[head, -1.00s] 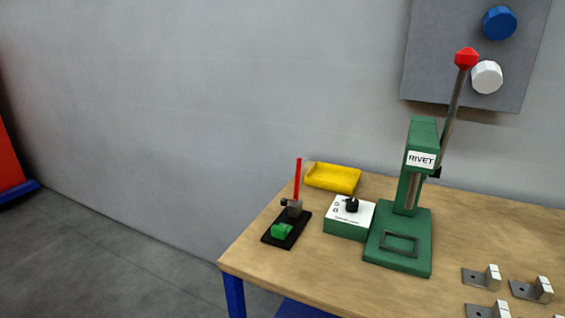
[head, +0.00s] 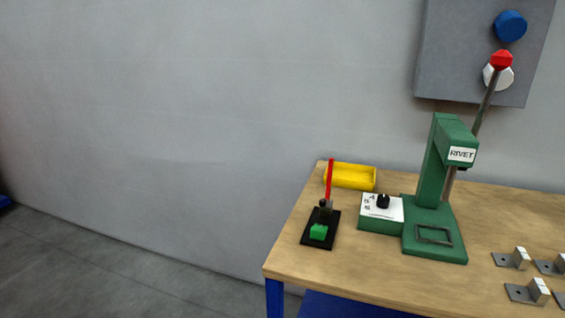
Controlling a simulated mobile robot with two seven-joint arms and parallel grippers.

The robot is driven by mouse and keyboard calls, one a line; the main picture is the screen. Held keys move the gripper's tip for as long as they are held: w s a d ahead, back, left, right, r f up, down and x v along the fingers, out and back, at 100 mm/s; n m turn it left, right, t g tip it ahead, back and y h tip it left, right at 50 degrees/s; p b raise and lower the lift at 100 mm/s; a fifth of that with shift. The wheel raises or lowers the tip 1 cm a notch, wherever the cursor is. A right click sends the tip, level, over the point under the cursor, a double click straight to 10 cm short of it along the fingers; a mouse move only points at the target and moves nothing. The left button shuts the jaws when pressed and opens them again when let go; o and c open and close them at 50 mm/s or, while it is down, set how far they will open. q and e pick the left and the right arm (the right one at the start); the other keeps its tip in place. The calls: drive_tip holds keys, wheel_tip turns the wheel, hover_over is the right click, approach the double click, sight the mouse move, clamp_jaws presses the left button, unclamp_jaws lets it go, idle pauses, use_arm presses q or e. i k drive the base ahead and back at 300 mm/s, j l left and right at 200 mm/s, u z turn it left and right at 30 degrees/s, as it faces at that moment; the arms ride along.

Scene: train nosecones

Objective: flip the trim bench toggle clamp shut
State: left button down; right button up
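The toggle clamp (head: 325,208) stands near the left end of the wooden bench (head: 345,277). It has a black base plate, a green block (head: 318,232) at its front and a grey pivot body. Its red handle (head: 330,179) points almost straight up. Neither of my grippers is in the head view, and nothing touches the clamp.
Right of the clamp are a green and white box with a black knob (head: 383,201) and a green rivet press (head: 436,190) with a raised lever. A yellow tray (head: 350,177) lies behind. Several metal brackets (head: 528,291) lie at right. A grey wall panel (head: 465,60) hangs above.

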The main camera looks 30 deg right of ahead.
sight(323, 202)
drive_tip(key=i+j+u, duration=0.5)
drive_tip(key=i+j+z, duration=0.15)
drive_tip(key=i+z, duration=0.2)
drive_tip(key=i, duration=0.15)
drive_tip(key=i+j+z, duration=0.3)
drive_tip(key=i, duration=0.2)
drive_tip(key=i+z, duration=0.2)
drive_tip(key=z, duration=0.25)
drive_tip(key=i+z, duration=0.15)
drive_tip(key=z, duration=0.3)
drive_tip(key=i+j+z, duration=0.1)
drive_tip(key=z, duration=0.35)
drive_tip(key=i+j+z, duration=0.2)
drive_tip(key=z, duration=0.25)
drive_tip(key=i+j+z, duration=0.1)
drive_tip(key=z, duration=0.35)
drive_tip(key=i+j+z, duration=0.2)
drive_tip(key=z, duration=0.2)
drive_tip(key=i+j+z, duration=0.15)
drive_tip(key=j+z, duration=0.25)
drive_tip(key=i+j+z, duration=0.1)
drive_tip(key=j+z, duration=0.3)
drive_tip(key=l, duration=0.1)
